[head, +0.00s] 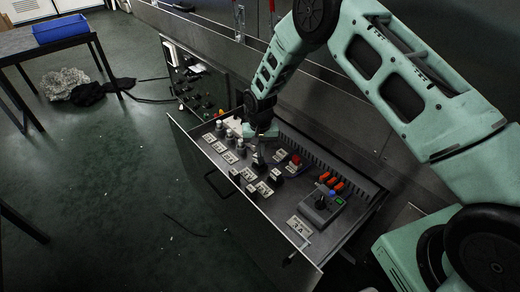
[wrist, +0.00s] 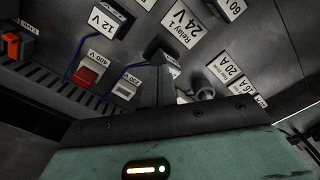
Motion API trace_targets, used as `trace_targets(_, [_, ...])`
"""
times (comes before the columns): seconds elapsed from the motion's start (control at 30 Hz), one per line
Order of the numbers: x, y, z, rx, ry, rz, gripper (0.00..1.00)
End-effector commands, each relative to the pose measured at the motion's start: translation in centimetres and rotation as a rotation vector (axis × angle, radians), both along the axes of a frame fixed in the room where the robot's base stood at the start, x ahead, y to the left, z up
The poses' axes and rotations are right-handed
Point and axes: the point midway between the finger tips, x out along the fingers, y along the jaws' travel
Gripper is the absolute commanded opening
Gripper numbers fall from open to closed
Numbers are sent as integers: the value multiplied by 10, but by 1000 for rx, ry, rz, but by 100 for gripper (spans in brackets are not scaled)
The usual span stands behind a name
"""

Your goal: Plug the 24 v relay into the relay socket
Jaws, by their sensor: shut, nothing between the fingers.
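My gripper (head: 259,153) is shut and empty, low over the middle of an open drawer (head: 215,190). In the wrist view its closed fingers (wrist: 160,72) point at a dark block (wrist: 157,47), close to or touching it; I cannot tell which. The block sits beside a white label reading "Relay 1 24 V" (wrist: 182,22). The fingers partly hide the block, so I cannot tell whether it is the 24 V relay, its socket, or both together. Neither is clearly identifiable in the head view, where the parts are small and dark.
Other labels read "12 V" (wrist: 105,18) and "20 A" (wrist: 230,68). A red part (wrist: 88,75) and a grey round part (wrist: 206,93) stand near the fingers. A control box with a joystick (head: 321,205) and orange parts (head: 331,181) occupy the drawer's right side.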

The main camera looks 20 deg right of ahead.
Motion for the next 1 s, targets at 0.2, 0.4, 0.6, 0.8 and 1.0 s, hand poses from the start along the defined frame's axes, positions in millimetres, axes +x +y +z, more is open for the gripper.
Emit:
trace_targets(0.2, [1,0,23,0,-1,0,0])
trace_targets(0.4, [1,0,31,0,-2,-1,0])
trace_targets(0.6, [2,1,67,1,-4,-1,0])
trace_targets(0.8, [2,1,116,2,-6,0,0])
trace_targets(1.0, [2,0,159,1,-5,0,0])
